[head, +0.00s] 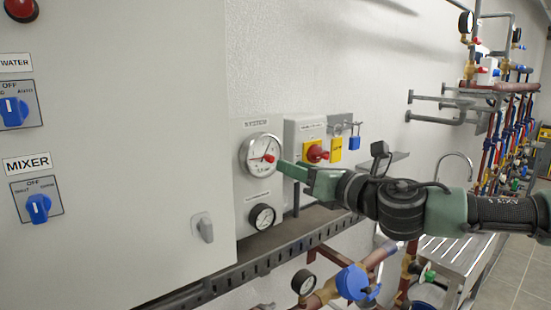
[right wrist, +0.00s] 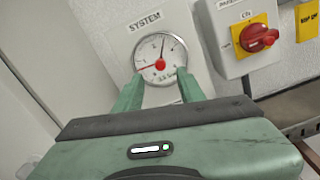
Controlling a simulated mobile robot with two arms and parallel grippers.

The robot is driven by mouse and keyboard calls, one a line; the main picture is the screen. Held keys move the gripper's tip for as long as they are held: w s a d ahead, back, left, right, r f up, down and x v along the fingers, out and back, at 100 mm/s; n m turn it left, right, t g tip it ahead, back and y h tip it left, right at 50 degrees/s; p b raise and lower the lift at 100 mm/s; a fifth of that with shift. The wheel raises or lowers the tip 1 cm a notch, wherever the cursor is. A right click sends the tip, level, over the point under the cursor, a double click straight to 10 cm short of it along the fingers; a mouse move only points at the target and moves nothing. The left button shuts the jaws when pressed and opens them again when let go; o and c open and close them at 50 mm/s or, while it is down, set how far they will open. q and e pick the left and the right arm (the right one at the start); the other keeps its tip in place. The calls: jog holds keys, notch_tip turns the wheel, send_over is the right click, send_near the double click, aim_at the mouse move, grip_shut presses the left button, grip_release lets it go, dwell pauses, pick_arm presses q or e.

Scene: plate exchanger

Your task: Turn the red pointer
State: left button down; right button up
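The round SYSTEM gauge (head: 260,155) is on a panel on the wall, with a white face and a metal rim. Its red pointer (head: 269,158) has a red hub at the middle of the dial. In the right wrist view the red pointer (right wrist: 160,64) reaches left from the hub, and a black needle points up. My right gripper (head: 283,167) comes in from the right, close to the dial's right side. In the right wrist view its fingers (right wrist: 160,76) are apart, one on each side of the dial's lower part, with nothing between them. Contact cannot be told. My left gripper is not in view.
A red rotary switch (head: 317,153) on a yellow plate is just right of the gauge, with padlocks (head: 355,141) beyond. A cabinet with blue knobs (head: 38,208) stands at left. A metal rail (head: 262,264) runs beneath.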

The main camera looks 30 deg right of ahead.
aim_at(272, 159)
jog(key=w+p, duration=0.2)
jog(key=w, duration=0.1)
jog(key=shift+w+f, duration=0.1)
jog(key=shift+w, duration=0.05)
jog(key=shift+w+a+p, duration=0.2)
jog(key=shift+w+p, duration=0.15)
jog(key=shift+w, duration=0.5)
jog(key=shift+w+d, duration=0.1)
jog(key=shift+w, duration=0.5)
jog(key=shift+w+a, duration=0.25)
jog(key=shift+w, duration=0.4)
grip_shut()
